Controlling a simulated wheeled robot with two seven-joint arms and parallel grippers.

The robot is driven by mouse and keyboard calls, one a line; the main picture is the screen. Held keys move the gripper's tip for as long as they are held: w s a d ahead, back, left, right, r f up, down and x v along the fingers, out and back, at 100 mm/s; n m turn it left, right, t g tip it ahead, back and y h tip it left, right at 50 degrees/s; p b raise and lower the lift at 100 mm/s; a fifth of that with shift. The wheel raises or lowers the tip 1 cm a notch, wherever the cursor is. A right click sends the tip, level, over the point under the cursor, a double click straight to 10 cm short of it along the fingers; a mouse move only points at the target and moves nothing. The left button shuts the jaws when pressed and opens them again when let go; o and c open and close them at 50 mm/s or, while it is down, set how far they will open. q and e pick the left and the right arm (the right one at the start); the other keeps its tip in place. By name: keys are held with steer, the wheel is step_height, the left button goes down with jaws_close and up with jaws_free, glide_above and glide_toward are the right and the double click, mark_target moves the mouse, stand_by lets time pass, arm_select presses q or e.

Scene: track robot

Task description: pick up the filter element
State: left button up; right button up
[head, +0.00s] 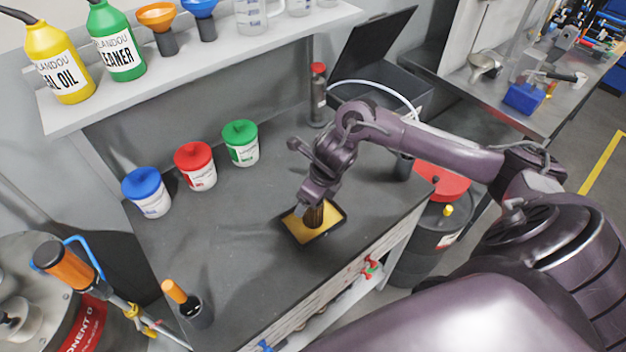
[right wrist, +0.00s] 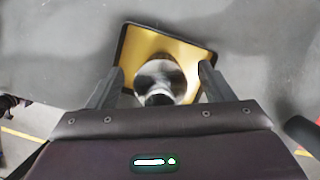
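In the right wrist view, the round, shiny end of the filter element (right wrist: 158,74) lies between the two fingers of my right gripper (right wrist: 160,82). The fingers are apart, with a gap on each side of it. The tray also shows there (right wrist: 190,47). My left gripper is not in view.
Blue-, red- and green-lidded tubs (head: 196,166) stand at the back of the bench (head: 240,265). An orange-handled tool in a dark holder (head: 189,303) is at the front left. A black open-lidded box (head: 375,95) is behind my right arm. The bench around the tray is clear.

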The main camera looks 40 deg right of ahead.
steer(key=c, duration=1.3)
steer(key=shift+r, duration=0.15)
